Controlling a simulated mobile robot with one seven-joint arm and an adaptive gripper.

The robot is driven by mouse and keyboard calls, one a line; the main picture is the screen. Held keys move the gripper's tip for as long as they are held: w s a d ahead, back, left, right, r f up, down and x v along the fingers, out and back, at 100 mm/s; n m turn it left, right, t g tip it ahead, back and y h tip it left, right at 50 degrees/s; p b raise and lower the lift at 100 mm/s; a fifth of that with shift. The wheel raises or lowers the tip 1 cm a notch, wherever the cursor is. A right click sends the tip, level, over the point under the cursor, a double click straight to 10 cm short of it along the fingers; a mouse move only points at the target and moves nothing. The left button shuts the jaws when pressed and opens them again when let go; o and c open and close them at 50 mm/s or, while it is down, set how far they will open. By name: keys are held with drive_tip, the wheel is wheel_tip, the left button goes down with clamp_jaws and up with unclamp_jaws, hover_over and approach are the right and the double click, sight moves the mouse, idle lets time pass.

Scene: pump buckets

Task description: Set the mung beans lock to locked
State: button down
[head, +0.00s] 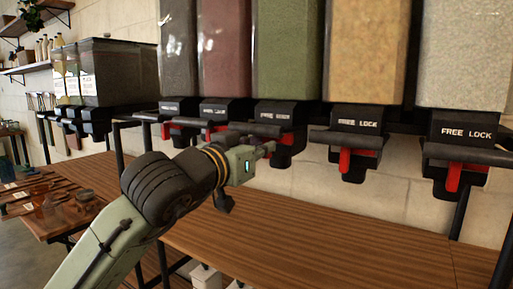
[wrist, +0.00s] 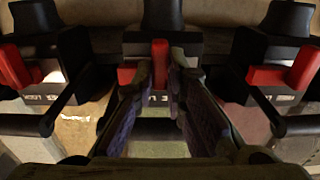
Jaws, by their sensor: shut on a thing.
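The mung beans dispenser appears to be the green-filled bin (head: 288,50) in the middle of the row; no name label is readable on it. Its black valve (head: 283,113) carries a FREE LOCK label. My gripper (head: 268,150) is at the front of this valve. In the wrist view, my gripper (wrist: 161,78) has one finger on each side of an upright red lever (wrist: 160,63) and is shut on it. More red shows just left of the fingers. The fingers hide part of the label and lever, so I cannot tell the exact lock position.
Neighbouring valves have red levers, such as the one on the right (head: 345,160) and the far right (head: 452,178). Black bars stick out in front of the valves. A wooden shelf (head: 300,235) lies below with open room. Clear bins (head: 115,75) stand at left.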

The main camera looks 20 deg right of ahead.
drive_tip(key=shift+s+d, duration=0.5)
drive_tip(key=shift+s, duration=0.1)
drive_tip(key=shift+f, duration=0.1)
drive_tip(key=c, duration=1.6)
unclamp_jaws()
drive_tip(key=shift+s, duration=0.1)
drive_tip(key=v, duration=1.2)
